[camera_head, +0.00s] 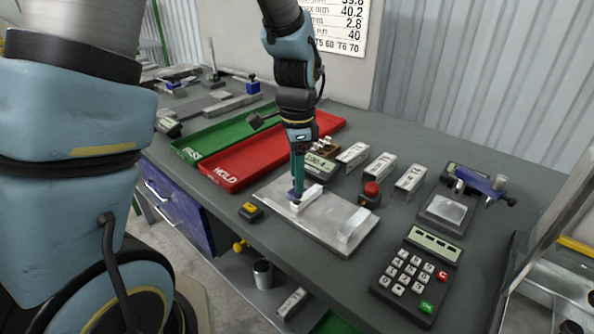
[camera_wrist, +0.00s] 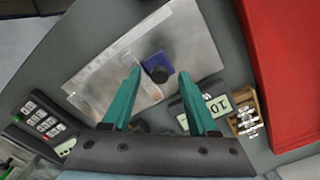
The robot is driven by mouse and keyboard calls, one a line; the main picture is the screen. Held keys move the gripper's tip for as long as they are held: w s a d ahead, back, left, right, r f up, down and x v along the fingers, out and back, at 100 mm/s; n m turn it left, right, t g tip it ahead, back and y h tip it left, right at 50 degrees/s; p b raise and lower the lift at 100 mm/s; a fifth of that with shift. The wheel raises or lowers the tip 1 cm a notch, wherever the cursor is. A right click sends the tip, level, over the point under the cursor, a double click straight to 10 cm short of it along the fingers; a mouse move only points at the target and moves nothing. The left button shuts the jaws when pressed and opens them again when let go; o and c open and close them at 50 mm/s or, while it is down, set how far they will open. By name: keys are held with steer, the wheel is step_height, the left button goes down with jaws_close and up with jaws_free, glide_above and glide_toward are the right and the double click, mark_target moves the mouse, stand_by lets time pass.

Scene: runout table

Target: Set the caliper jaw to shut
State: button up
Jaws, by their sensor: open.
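A pale metal plate (camera_head: 325,232) lies on the grey table and also shows in the wrist view (camera_wrist: 110,82). At its left end sits a small blue piece (camera_head: 292,195); the wrist view shows it with a round black knob (camera_wrist: 156,68). I take this for the caliper jaw, though no label confirms it. A light upright block (camera_head: 354,228) stands near the plate's right end, with a gap between them. My gripper (camera_wrist: 159,72) has its teal fingers apart, pointing down with one on each side of the knob. Whether they touch it I cannot tell.
A digital readout (camera_head: 318,164) stands behind the plate, with a red button (camera_head: 371,191) to its right. A yellow-and-black item (camera_head: 250,211) lies to the left. A keypad (camera_head: 417,272) is at front right. Red (camera_head: 232,172) and green (camera_head: 205,145) trays lie behind.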

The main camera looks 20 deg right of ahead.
jaws_close()
stand_by(0.5)
stand_by(1.0)
